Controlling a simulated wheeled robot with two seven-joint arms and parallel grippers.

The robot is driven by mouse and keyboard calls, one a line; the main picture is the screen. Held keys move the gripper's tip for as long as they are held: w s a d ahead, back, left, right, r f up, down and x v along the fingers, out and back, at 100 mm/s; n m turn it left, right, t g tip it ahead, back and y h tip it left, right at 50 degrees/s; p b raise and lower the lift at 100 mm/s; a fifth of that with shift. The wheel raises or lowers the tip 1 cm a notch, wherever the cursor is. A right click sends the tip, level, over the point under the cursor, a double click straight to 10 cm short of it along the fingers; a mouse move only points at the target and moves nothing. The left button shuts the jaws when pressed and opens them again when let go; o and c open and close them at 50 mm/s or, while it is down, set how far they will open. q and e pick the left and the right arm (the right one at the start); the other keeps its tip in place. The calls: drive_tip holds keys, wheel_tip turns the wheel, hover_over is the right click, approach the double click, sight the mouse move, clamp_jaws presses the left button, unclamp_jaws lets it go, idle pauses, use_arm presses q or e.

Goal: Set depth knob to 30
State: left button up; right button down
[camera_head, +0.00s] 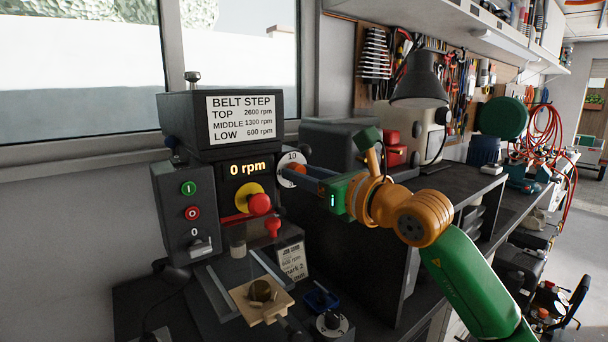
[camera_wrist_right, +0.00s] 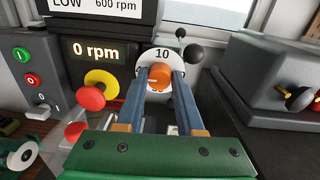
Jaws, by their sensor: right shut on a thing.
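The depth knob is an orange hub in the middle of a white dial (camera_head: 292,157) on the right side of the drill press head. In the right wrist view the orange knob (camera_wrist_right: 160,76) sits between my fingertips, and the white dial (camera_wrist_right: 162,54) shows "10" at its top. The other dial numbers are mostly hidden by the fingers and knob. My right gripper (camera_head: 291,172) is shut on the knob; it also shows in the right wrist view (camera_wrist_right: 160,80). My left gripper is in neither view.
The drill press display (camera_head: 247,168) reads 0 rpm. A red mushroom button (camera_head: 259,204) on yellow and a red-tipped handle (camera_head: 272,226) are left of the gripper. A wooden block (camera_head: 262,301) lies on the press table. A grey machine (camera_wrist_right: 275,85) stands close on the right.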

drive_tip(key=n+b, duration=0.2)
drive_tip(key=n, duration=1)
drive_tip(key=shift+r+h, duration=0.15)
drive_tip(key=shift+h, duration=0.25)
drive_tip(key=n, duration=0.4)
drive_tip(key=shift+n, duration=0.4)
drive_tip(key=c, duration=0.5)
unclamp_jaws()
drive_tip(key=shift+a, duration=0.1)
